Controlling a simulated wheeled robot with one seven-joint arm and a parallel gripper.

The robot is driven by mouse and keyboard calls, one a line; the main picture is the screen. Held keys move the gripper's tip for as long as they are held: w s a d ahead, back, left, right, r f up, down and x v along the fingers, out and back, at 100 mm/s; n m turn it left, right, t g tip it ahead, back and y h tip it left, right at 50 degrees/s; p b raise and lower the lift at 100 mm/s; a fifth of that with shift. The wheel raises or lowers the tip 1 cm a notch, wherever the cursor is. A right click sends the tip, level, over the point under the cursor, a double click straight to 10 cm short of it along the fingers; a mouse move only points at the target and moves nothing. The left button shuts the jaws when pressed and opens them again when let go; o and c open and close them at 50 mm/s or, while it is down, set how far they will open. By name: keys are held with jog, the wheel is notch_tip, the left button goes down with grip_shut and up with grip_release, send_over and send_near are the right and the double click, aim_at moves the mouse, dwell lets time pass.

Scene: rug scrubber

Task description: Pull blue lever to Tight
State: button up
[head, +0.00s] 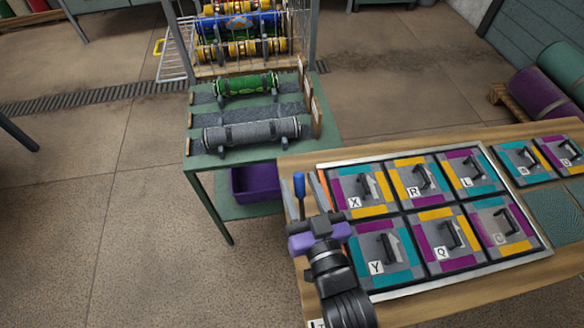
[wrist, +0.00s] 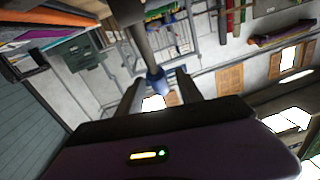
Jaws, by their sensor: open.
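The blue lever (head: 299,184) stands upright at the left end of the wooden table, beside the framed panel set. In the wrist view, its blue grip (wrist: 156,82) shows at the end of a grey shaft, between my two fingers. My gripper (head: 303,196), with a purple body, is open with its fingers on either side of the lever; it also shows in the wrist view (wrist: 157,92). I cannot tell whether either finger touches the lever. The lever's base is hidden behind my gripper. A white label at the bottom edge is mostly hidden by my arm.
The framed panels (head: 452,264) with lettered tiles and black handles lie close to the right of my gripper. A green table (head: 196,170) with rolled rugs stands behind left, a purple bin (head: 256,184) below it. Open floor lies to the left.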

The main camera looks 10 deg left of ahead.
jog(key=shift+x, duration=2)
jog(key=shift+c, duration=0.2)
jog(key=shift+d, duration=0.1)
grip_shut()
